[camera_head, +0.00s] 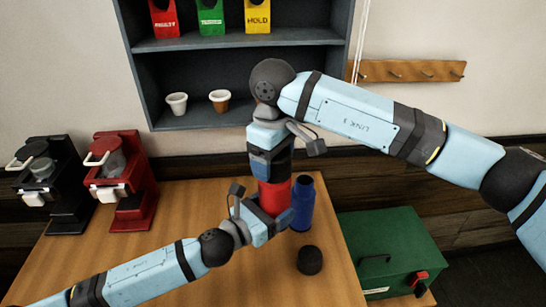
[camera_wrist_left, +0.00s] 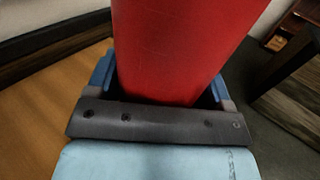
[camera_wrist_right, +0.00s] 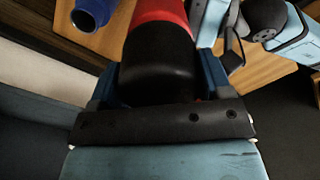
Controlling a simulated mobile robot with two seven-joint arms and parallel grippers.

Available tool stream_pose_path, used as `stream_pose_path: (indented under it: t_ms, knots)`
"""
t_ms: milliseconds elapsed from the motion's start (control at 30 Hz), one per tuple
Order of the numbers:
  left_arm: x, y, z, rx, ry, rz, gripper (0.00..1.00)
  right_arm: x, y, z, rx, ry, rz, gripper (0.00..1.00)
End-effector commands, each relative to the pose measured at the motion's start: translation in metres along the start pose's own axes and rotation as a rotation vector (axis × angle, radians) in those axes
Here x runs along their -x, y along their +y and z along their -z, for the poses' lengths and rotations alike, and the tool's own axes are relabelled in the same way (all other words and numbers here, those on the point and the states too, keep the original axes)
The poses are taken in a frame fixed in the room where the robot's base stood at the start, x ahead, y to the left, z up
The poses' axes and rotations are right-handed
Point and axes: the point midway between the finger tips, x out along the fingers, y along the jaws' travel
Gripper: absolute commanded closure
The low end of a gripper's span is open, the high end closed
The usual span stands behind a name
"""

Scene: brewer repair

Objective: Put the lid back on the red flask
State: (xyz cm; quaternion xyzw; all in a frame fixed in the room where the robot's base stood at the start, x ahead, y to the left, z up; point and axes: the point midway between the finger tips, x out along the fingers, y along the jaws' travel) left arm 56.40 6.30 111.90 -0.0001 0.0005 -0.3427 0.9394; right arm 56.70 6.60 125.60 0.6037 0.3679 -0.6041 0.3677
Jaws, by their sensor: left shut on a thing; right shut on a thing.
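The red flask (camera_head: 273,194) stands upright at the table's back edge area, left of the blue flask. My left gripper (camera_head: 268,226) is shut around its lower body; the left wrist view shows the red wall (camera_wrist_left: 180,45) between the fingers. My right gripper (camera_head: 268,168) comes from above and is shut on the black lid (camera_wrist_right: 158,70). The lid is directly over the red flask's top, in line with it. No gap shows between them in the right wrist view, but whether the lid is fully seated is hard to tell.
The open blue flask (camera_head: 302,203) stands close on the right. Another black lid (camera_head: 310,260) lies on the table (camera_head: 215,277) in front. Black (camera_head: 55,185) and red (camera_head: 122,180) brewers stand left. A green case (camera_head: 390,245) is right of the table; a shelf (camera_head: 240,42) hangs behind.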

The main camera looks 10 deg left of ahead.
Motion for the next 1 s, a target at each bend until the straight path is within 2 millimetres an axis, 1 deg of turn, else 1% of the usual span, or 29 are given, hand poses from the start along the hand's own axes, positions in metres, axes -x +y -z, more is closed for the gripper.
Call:
stream_pose_path:
  t_ms: [333,367,467,567,1000]
  knots:
    - [-0.0002,0.0000,-0.0010,0.000,-0.002,0.000,0.68,-0.0071,0.0003,-0.0002,-0.001,-0.001,0.000,0.51]
    - [-0.0002,0.0000,-0.0010,0.000,-0.002,0.000,0.92,-0.0068,0.0003,-0.0002,-0.001,-0.001,0.000,0.51]
    - [-0.0002,0.0000,-0.0010,0.000,-0.002,0.000,0.92,-0.0066,0.0005,-0.0002,-0.036,-0.001,0.000,0.51]
    - [-0.0002,0.0000,-0.0009,0.000,-0.001,0.000,0.92,-0.0064,0.0014,-0.0002,-0.163,0.000,-0.002,0.51]
    - [-0.0001,0.0000,-0.0006,-0.001,-0.001,0.000,0.92,-0.0071,0.0045,-0.0025,-1.135,-0.001,-0.001,0.51]
